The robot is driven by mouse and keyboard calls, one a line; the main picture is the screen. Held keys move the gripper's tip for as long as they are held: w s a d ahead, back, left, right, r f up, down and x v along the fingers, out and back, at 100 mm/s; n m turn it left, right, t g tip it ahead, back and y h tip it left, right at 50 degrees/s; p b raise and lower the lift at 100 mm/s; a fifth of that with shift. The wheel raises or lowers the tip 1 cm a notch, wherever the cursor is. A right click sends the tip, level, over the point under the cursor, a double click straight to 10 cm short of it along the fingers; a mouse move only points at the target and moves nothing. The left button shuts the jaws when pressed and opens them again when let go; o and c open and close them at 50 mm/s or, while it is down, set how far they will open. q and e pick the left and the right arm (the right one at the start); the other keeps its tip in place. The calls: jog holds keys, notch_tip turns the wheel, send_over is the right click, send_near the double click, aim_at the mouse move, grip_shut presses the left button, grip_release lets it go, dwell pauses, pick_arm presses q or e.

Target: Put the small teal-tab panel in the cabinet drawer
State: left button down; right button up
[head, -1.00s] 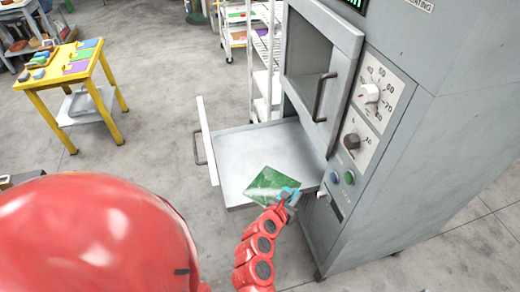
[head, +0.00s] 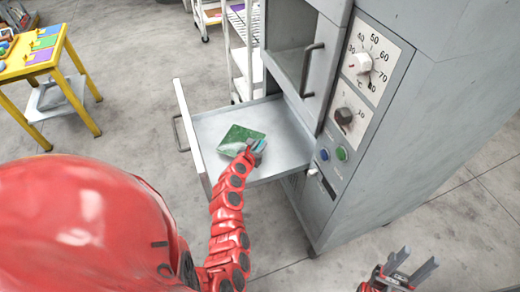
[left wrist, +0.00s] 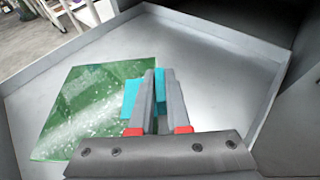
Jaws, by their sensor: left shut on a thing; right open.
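The small green panel with a teal tab (head: 240,138) is over the open cabinet drawer (head: 208,122). My left gripper (head: 257,147) is shut on the panel's teal tab. In the left wrist view the panel (left wrist: 90,110) extends to the left of the fingers (left wrist: 158,92), with the grey drawer floor (left wrist: 205,62) behind it. I cannot tell whether the panel touches the drawer floor. My right gripper (head: 398,262) is open and empty at the lower right, apart from the cabinet.
The grey cabinet (head: 420,110) with dials stands right of the drawer; its upper compartment (head: 290,50) has a handled door. A yellow table (head: 45,60) with coloured panels stands at the left. A white shelf rack (head: 243,60) is behind the drawer.

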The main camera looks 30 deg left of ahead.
pick_arm(q)
jog(key=shift+w+a+f, duration=0.15)
jog(key=shift+w+f, duration=0.05)
notch_tip(320, 180, down, 4)
jog(key=shift+r+b, duration=0.25)
jog(key=shift+b, duration=0.4)
jog(key=shift+r, duration=0.1)
jog(key=c, duration=0.9)
grip_release()
